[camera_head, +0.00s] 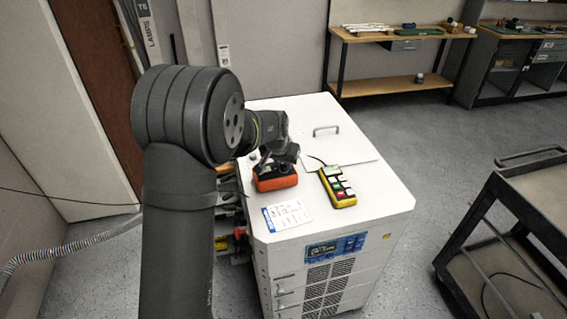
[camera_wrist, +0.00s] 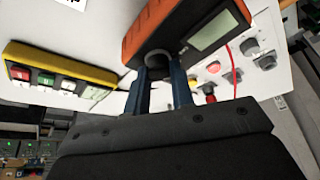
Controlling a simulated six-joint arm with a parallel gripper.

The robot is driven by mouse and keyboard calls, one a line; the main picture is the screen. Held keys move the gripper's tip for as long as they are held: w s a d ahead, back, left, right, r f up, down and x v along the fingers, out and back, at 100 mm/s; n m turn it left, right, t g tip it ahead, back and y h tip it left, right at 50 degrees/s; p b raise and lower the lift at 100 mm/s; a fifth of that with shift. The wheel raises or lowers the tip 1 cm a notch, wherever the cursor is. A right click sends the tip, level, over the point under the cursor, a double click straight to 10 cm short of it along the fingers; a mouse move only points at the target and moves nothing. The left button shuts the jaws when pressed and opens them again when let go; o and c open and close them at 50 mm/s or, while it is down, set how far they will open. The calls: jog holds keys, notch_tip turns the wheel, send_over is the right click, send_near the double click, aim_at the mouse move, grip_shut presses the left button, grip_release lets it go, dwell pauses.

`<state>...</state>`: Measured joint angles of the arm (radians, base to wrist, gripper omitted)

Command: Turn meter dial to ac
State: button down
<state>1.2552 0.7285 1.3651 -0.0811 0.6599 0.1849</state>
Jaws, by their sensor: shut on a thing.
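The orange meter (camera_head: 275,182) lies on the white cabinet top, near its left edge. In the wrist view the meter (camera_wrist: 150,30) shows its grey display and part of its dark face. My gripper (camera_head: 270,164) is at the meter from above in the head view. In the wrist view my gripper (camera_wrist: 158,72) has its two blue-grey fingers on either side of the round grey meter dial (camera_wrist: 157,58), shut on it. The fingers and gripper body hide part of the dial, and its markings and pointed position cannot be read.
A yellow control box (camera_head: 338,187) with several buttons lies right of the meter. A printed card (camera_head: 287,215) lies in front of it. The white cabinet (camera_head: 375,205) has free top space at right. A dark cart (camera_head: 510,220) stands apart at right.

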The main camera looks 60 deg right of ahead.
jog(key=m+g, duration=0.1)
jog(key=m, duration=0.2)
jog(key=m+g, duration=0.1)
jog(key=m, duration=0.2)
jog(key=shift+w, duration=0.2)
jog(key=shift+m+g, duration=0.3)
jog(key=c, duration=1.2)
grip_release()
jog(key=shift+c, duration=0.2)
jog(key=shift+r, duration=0.1)
jog(key=v, duration=1.7)
jog(key=shift+d+r, duration=0.2)
jog(key=shift+r, duration=0.1)
jog(key=x, duration=1.7)
jog(key=shift+a+f, duration=0.15)
jog(key=shift+f, duration=0.25)
